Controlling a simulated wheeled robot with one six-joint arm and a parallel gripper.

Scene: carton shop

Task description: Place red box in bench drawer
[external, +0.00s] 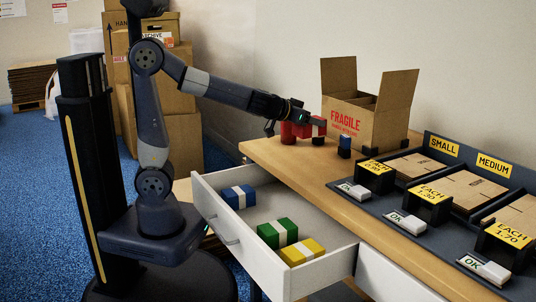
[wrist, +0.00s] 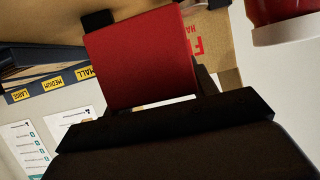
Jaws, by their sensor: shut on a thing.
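The red box (external: 319,128) is in my gripper (external: 316,119), over the far left part of the wooden bench top (external: 268,150), just in front of the open carton. In the wrist view the red box (wrist: 140,58) fills the upper middle, between dark gripper parts. I cannot tell whether it clears the bench top. The bench drawer (external: 318,271) is pulled out below, to the front left of the bench top.
A red rounded object (external: 288,133) stands beside my gripper; a red and white one shows in the wrist view (wrist: 285,12). The open FRAGILE carton (external: 348,122), a small dark blue item (external: 344,147) and a dark tray rack (external: 440,205) occupy the bench. The drawer's left front has free floor.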

